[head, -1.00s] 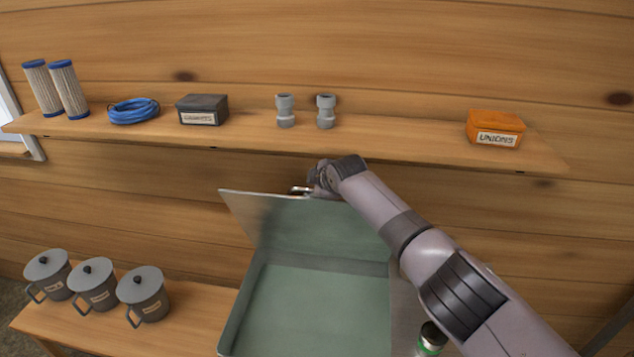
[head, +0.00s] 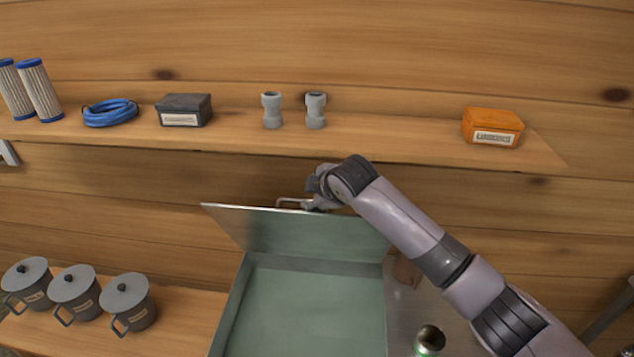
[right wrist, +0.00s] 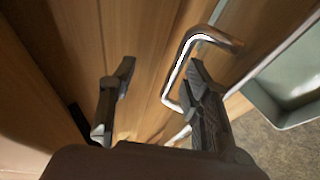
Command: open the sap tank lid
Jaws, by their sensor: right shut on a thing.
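The sap tank (head: 232,310) is a grey-green open box at the bottom middle of the head view; its inside shows and looks empty. Its lid (head: 300,236) stands raised along the tank's back edge, its inner face toward me. My right gripper (head: 312,190) is at the lid's top edge, shut on the metal lid handle (head: 288,202). In the right wrist view the bent handle (right wrist: 181,70) shows against one finger of my right gripper (right wrist: 162,72); the exact contact is partly hidden. My left gripper is not in view.
A wall shelf (head: 395,137) runs just above my right gripper, with filters, blue tubing, a dark box, two grey fittings and an orange box (head: 492,127). Lidded mugs (head: 127,303) stand left of the tank.

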